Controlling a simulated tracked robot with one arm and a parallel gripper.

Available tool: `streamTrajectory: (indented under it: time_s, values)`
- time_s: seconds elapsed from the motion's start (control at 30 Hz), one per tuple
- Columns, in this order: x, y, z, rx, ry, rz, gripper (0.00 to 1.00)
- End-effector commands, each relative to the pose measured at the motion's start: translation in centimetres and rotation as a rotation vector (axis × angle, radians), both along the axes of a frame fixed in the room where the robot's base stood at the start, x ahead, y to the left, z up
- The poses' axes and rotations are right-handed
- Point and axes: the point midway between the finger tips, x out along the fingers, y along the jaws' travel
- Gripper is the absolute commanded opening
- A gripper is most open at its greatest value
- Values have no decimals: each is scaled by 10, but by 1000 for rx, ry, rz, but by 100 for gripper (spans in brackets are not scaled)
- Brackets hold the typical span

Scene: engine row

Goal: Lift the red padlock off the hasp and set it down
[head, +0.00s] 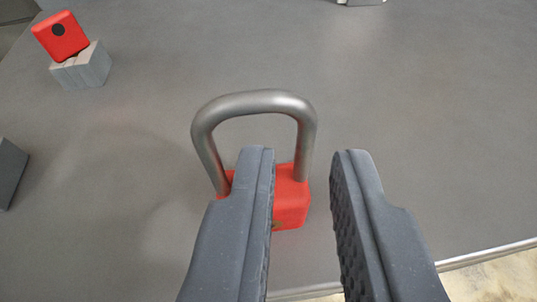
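A red padlock (290,200) with a thick grey metal shackle (255,101) is on the grey surface in the middle of the head view. The shackle loop points away from me, and no hasp shows inside it. My gripper (302,158) is open, its two dark fingers apart. The left finger covers part of the padlock's red body; the right finger is to the right of it with a gap between. Nothing is held between the fingers. I cannot tell whether the left finger touches the padlock.
A red block with a black dot (61,37) rests on a grey ribbed block (82,67) at the upper left. A dark block (9,172) is at the left edge. The grey surface (430,110) is clear at right; its metal edge (490,253) runs along the lower right.

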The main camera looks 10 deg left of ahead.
Motion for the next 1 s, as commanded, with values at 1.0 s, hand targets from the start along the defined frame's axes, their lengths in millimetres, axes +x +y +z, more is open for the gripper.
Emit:
streamTrajectory:
  time_s: [1.0]
  values:
    - [52,5,-27,0,4,1,8]
